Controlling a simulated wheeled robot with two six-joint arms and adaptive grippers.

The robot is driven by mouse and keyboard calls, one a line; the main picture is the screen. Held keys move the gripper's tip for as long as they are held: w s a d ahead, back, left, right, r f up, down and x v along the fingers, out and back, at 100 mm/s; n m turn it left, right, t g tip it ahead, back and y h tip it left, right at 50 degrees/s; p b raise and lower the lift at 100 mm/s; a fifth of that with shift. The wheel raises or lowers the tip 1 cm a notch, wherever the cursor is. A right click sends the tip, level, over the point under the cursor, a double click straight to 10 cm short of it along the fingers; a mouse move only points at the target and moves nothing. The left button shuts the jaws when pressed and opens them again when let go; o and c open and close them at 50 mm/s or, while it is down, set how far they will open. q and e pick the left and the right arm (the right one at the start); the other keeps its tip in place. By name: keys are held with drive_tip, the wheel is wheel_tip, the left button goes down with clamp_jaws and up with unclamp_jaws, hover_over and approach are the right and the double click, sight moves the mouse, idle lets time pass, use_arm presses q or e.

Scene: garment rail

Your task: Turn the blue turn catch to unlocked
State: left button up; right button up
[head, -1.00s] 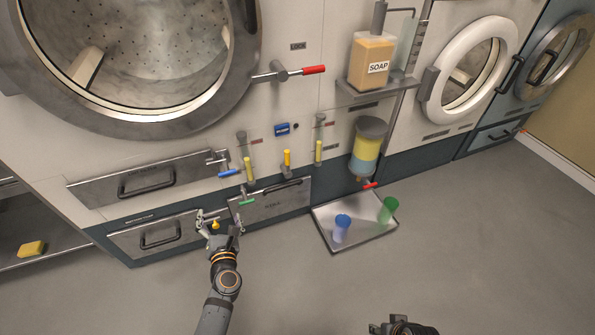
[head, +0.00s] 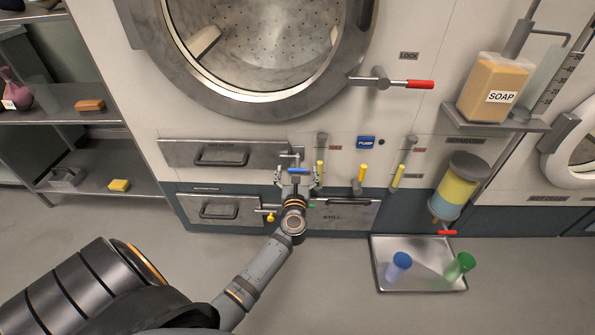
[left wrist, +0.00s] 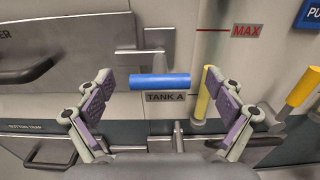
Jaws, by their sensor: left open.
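The blue turn catch (head: 298,170) is at the right end of the upper drawer, below the big round door. Its blue handle (left wrist: 160,81) lies level in the left wrist view, above the "TANK A" label and below a metal bracket. My left gripper (head: 297,181) is open in front of the catch. In the left wrist view its two fingers (left wrist: 160,98) stand to the left and right of the blue handle, with clear space on both sides and no contact visible. My right gripper is out of view.
A yellow catch (head: 271,217) and a green one (head: 312,205) sit lower down. A tray (head: 418,285) with blue and green cups lies on the floor. Open floor is in front.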

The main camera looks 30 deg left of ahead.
use_arm(q)
drive_tip(key=shift+w+a, duration=0.15)
drive_tip(key=shift+w, duration=0.05)
drive_tip(key=shift+c, duration=0.2)
